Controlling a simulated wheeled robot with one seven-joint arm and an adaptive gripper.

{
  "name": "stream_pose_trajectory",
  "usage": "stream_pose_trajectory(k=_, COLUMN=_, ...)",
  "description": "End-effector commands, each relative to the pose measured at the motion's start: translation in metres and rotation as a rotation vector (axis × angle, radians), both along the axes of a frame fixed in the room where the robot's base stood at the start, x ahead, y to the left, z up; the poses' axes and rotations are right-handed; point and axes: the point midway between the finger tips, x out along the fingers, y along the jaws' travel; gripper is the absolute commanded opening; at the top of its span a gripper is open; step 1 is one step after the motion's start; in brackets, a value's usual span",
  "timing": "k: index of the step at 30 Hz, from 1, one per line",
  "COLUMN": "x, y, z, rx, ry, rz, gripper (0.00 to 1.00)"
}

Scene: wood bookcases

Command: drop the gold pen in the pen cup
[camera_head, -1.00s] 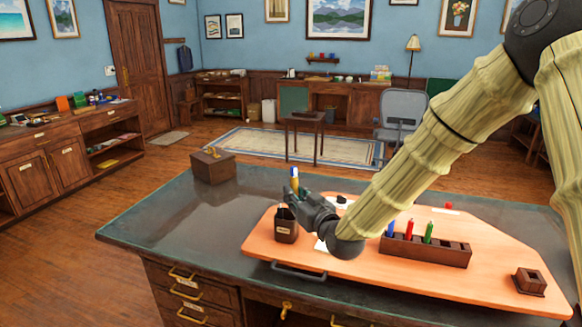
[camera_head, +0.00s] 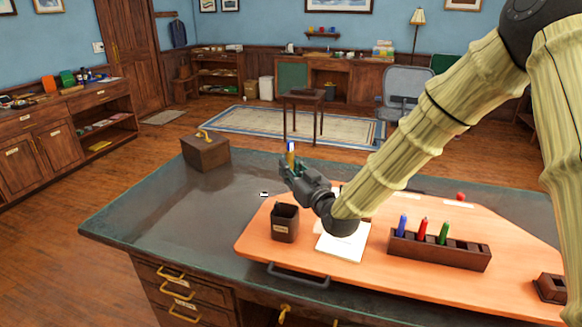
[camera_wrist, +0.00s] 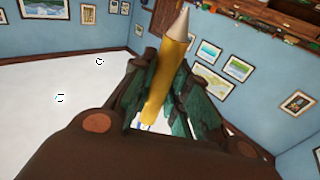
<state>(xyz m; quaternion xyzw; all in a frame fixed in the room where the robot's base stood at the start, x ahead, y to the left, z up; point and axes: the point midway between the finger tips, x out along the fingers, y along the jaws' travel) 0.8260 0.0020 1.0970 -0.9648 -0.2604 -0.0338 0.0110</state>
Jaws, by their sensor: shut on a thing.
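The gold pen (camera_head: 291,158) stands nearly upright in my gripper (camera_head: 291,168), with a blue and white end at the top. In the wrist view the gold pen (camera_wrist: 168,72) is clamped between the teal finger pads of my gripper (camera_wrist: 168,95), its pale conical tip toward the camera's upper edge. The dark square pen cup (camera_head: 285,223) stands upright on the orange board. It appears lower in the picture than my gripper, just left of the wrist, and looks empty from here. My gripper is apart from it.
The orange board (camera_head: 400,272) on the dark desk also bears a white pad (camera_head: 342,243) and a wooden rack (camera_head: 440,251) with blue, red and green pens. A wooden box (camera_head: 206,151) stands at the far left corner.

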Motion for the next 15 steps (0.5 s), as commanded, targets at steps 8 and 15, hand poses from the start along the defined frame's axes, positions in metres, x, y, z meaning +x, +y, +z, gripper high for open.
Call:
stream_pose_trajectory(k=8, x=0.000, y=-0.002, z=-0.018, rx=0.001, ry=-0.001, rz=-0.003, gripper=0.00)
stream_pose_trajectory(k=15, x=0.000, y=-0.002, z=-0.033, rx=0.001, ry=-0.001, rz=-0.003, gripper=0.00)
